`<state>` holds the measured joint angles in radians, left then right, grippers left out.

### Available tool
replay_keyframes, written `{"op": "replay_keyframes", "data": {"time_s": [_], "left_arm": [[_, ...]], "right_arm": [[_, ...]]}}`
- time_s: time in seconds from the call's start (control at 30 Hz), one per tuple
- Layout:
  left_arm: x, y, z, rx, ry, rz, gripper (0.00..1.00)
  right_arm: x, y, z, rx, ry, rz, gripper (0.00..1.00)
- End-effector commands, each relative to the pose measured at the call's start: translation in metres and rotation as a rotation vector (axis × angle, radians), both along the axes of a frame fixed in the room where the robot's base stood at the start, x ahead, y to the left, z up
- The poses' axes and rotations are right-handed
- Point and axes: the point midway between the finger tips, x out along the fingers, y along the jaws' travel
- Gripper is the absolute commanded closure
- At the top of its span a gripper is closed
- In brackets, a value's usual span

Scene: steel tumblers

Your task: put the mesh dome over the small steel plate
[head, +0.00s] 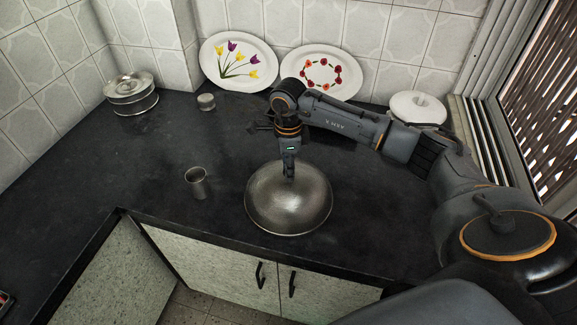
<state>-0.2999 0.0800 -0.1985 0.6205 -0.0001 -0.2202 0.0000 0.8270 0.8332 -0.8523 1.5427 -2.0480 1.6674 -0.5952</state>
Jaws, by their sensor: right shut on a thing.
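The mesh dome (283,207) is a round grey cover in the middle of the dark countertop in the head view, near its front edge. My right gripper (288,172) comes down from above and is shut on the top of the dome. The dome looks level and low over the counter; I cannot tell whether its rim touches the surface. The small steel plate is not visible; the dome could hide it. My left gripper is not in view.
A steel tumbler (198,184) stands left of the dome. A small steel cup (206,102) and a lidded steel container (131,94) are farther back. Two flowered plates (214,52) (349,66) lean on the wall. A white round container (417,109) stands at back right.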

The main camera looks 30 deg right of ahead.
Motion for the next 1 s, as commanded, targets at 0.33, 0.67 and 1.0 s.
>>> {"op": "replay_keyframes", "data": {"time_s": [0.33, 0.67, 1.0], "left_arm": [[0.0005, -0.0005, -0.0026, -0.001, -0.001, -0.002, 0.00], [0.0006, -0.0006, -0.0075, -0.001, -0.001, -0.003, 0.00], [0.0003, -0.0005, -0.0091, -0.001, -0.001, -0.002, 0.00]], "right_arm": [[0.0002, -0.0002, -0.0027, 0.000, -0.001, 0.000, 1.00], [0.0001, -0.0002, -0.0079, 0.000, 0.000, 0.000, 1.00], [0.0000, -0.0001, -0.0099, 0.000, 0.000, 0.000, 0.62]]}}
